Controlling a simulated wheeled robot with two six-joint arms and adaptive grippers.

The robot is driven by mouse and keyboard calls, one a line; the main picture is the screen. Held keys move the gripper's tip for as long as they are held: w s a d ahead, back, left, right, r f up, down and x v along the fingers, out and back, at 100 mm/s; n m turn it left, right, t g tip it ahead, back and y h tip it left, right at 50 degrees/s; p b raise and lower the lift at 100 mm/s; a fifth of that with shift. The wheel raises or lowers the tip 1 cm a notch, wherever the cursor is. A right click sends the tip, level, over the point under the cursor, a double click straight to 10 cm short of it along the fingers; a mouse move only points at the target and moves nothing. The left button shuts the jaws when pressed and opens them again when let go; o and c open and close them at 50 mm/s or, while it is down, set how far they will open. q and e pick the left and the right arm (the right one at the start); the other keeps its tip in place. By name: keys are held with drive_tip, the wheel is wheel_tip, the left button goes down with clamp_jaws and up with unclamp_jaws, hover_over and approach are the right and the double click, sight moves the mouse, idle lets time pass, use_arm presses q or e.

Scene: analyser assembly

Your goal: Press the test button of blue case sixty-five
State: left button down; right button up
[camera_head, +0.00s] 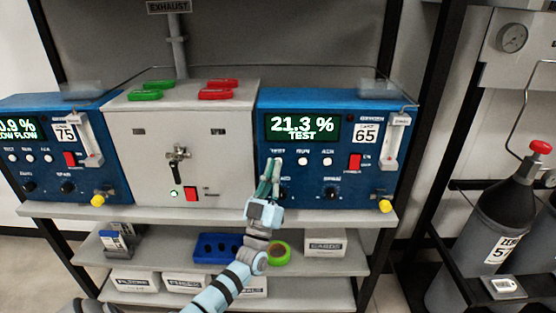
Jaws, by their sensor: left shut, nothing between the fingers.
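The blue case sixty-five (300,192) stands on the shelf at the right, with a white "65" label. Its green display (296,127) reads "21.3 % TEST". Under the display is a row of white buttons, with the ones marked RUN (302,161) and ACK (327,161) in plain sight. My left gripper (275,162) is shut and empty, its fingertips up at the leftmost button, marked TEST. The fingertips cover that button, so I cannot see it clearly. My right gripper is not in view.
A grey cabinet (223,140) with a valve stands left of case sixty-five. Another blue case (75,170), labelled 75, is at far left. The lower shelf holds a blue tray (215,247), green tape (279,254) and boxes. A dark gas cylinder (500,215) stands at right.

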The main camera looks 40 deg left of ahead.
use_arm(q)
drive_tip(key=shift+s+d, duration=0.25)
drive_tip(key=shift+s, duration=0.05)
drive_tip(key=s+d+p, duration=0.1)
drive_tip(key=s, duration=0.1)
drive_tip(key=s+d+p, duration=0.2)
idle(0.5)
idle(0.6)
